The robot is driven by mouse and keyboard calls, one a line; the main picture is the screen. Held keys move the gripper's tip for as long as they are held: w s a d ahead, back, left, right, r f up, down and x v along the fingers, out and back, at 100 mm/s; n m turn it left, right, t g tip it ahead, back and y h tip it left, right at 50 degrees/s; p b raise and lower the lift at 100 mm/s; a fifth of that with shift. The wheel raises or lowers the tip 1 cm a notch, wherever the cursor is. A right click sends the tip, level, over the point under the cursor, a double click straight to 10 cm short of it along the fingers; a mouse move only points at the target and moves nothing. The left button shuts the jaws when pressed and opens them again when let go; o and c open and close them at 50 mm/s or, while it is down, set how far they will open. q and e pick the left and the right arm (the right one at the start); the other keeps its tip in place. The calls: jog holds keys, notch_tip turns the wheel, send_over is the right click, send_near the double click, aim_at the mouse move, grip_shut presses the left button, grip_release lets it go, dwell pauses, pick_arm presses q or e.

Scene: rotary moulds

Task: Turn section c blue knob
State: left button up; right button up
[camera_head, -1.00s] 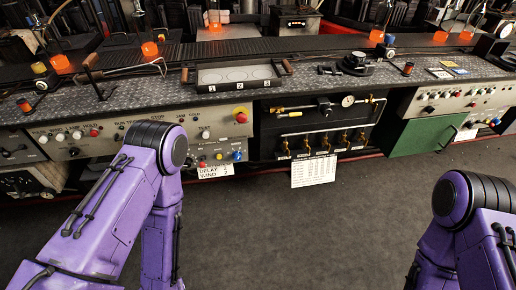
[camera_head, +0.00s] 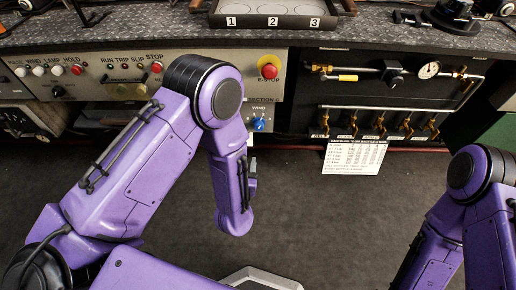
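The blue knob (camera_head: 259,124) sits on the lower part of the pale control panel, under a label reading "SECTION C", right beside my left arm. A "WIND" label is just above it. My purple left arm comes in from the left, bends at a black-ringed joint in front of the panel and reaches down; a small grey part (camera_head: 252,178) shows at its lower end, below the knob and apart from it. Whether this gripper is open or shut cannot be seen. My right arm stands at the right edge, and its gripper is out of view.
A red stop button on a yellow base (camera_head: 268,70) is above the knob. Indicator lamps and buttons (camera_head: 75,69) line the panel's left. A pipe board with a gauge (camera_head: 428,70) and a hanging white sheet (camera_head: 354,157) are to the right. The floor in front (camera_head: 310,215) is clear.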

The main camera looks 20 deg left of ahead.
aim_at(259, 129)
pick_arm(q)
jog(key=w+t+b, duration=0.1)
jog(key=w, duration=0.3)
jog(key=w+r+t+b, duration=0.1)
jog(key=w, duration=0.3)
jog(key=w+d+t+y+b, duration=0.1)
jog(key=w, duration=0.4)
jog(key=shift+r, duration=0.25)
pick_arm(e)
notch_tip(259, 129, down, 6)
jog(key=shift+f, duration=0.1)
pick_arm(q)
jog(key=shift+d, duration=0.1)
jog(key=c, duration=1)
